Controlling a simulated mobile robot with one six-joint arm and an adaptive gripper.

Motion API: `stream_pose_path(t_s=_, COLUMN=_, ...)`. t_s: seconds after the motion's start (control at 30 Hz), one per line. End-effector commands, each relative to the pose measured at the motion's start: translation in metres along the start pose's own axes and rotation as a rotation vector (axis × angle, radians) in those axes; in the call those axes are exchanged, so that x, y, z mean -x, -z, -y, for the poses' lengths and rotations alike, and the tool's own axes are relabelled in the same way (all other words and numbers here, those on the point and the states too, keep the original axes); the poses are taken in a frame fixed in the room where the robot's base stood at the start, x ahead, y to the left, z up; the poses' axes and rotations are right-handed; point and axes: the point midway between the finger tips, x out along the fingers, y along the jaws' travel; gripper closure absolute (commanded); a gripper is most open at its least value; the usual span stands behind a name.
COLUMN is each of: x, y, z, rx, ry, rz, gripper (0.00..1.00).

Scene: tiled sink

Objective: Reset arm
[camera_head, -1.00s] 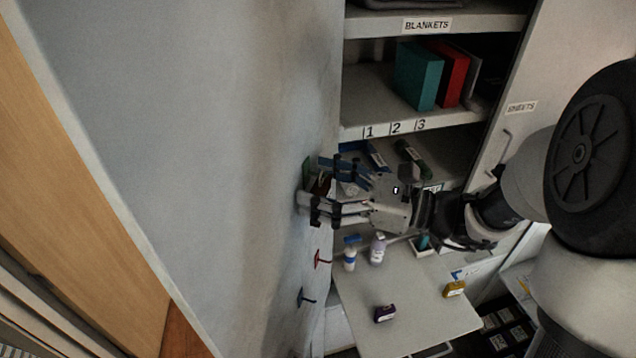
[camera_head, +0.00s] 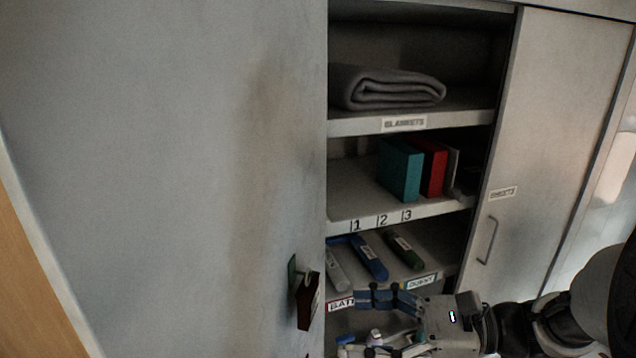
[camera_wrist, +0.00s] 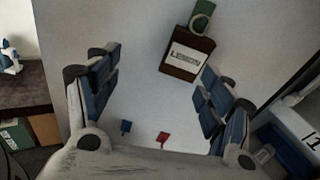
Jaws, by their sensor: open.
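My gripper (camera_head: 375,322) is low in the head view, in front of the lower shelves of the cupboard. Its fingers point left towards the grey wall panel and are spread apart with nothing between them. In the wrist view my gripper (camera_wrist: 160,100) shows both blue-padded fingers wide apart. A dark brown labelled item (camera_wrist: 187,54) hangs from a green hook (camera_wrist: 202,17) on the panel, beyond the fingertips. In the head view the brown item (camera_head: 308,299) hangs to the left of my gripper, apart from it.
An open cupboard shows a folded grey blanket (camera_head: 387,88), a teal binder (camera_head: 400,170), a red binder (camera_head: 433,170) and a blue tube (camera_head: 369,257). A closed door with a handle (camera_head: 487,241) is at right. Blue (camera_wrist: 126,127) and red (camera_wrist: 163,138) hooks sit on the panel.

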Motion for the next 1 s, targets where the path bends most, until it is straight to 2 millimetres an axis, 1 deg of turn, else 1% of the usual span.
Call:
stream_pose_path(t_s=0.03, x=-0.015, y=0.025, z=-0.023, rx=0.069, ry=-0.067, rz=-0.073, gripper=0.27)
stream_pose_path(t_s=0.07, x=-0.021, y=0.038, z=-0.037, rx=0.113, ry=-0.11, rz=-0.123, gripper=0.27)
stream_pose_path(t_s=0.1, x=-0.028, y=0.056, z=-0.056, rx=0.183, ry=-0.171, rz=-0.195, gripper=0.27)
stream_pose_path(t_s=0.13, x=-0.032, y=0.071, z=-0.07, rx=0.24, ry=-0.22, rz=-0.25, gripper=0.27)
stream_pose_path(t_s=0.17, x=-0.035, y=0.085, z=-0.084, rx=0.3, ry=-0.267, rz=-0.305, gripper=0.27)
stream_pose_path(t_s=0.2, x=-0.036, y=0.105, z=-0.1, rx=0.381, ry=-0.329, rz=-0.377, gripper=0.27)
stream_pose_path(t_s=0.27, x=-0.034, y=0.134, z=-0.122, rx=0.509, ry=-0.42, rz=-0.481, gripper=0.27)
stream_pose_path(t_s=0.3, x=-0.03, y=0.153, z=-0.134, rx=0.598, ry=-0.48, rz=-0.55, gripper=0.27)
stream_pose_path(t_s=0.37, x=-0.022, y=0.182, z=-0.148, rx=0.736, ry=-0.567, rz=-0.648, gripper=0.27)
stream_pose_path(t_s=0.4, x=-0.016, y=0.199, z=-0.155, rx=0.832, ry=-0.623, rz=-0.712, gripper=0.27)
stream_pose_path(t_s=0.5, x=0.003, y=0.239, z=-0.163, rx=1.077, ry=-0.756, rz=-0.866, gripper=0.27)
stream_pose_path(t_s=0.53, x=0.009, y=0.249, z=-0.164, rx=1.15, ry=-0.793, rz=-0.909, gripper=0.27)
stream_pose_path(t_s=0.6, x=0.021, y=0.266, z=-0.162, rx=1.307, ry=-0.867, rz=-1.0, gripper=0.27)
stream_pose_path(t_s=0.7, x=0.035, y=0.281, z=-0.156, rx=1.49, ry=-0.949, rz=-1.103, gripper=0.27)
stream_pose_path(t_s=0.83, x=0.044, y=0.286, z=-0.149, rx=1.636, ry=-1.013, rz=-1.184, gripper=0.27)
stream_pose_path(t_s=1.0, x=0.049, y=0.284, z=-0.145, rx=1.687, ry=-1.036, rz=-1.215, gripper=0.27)
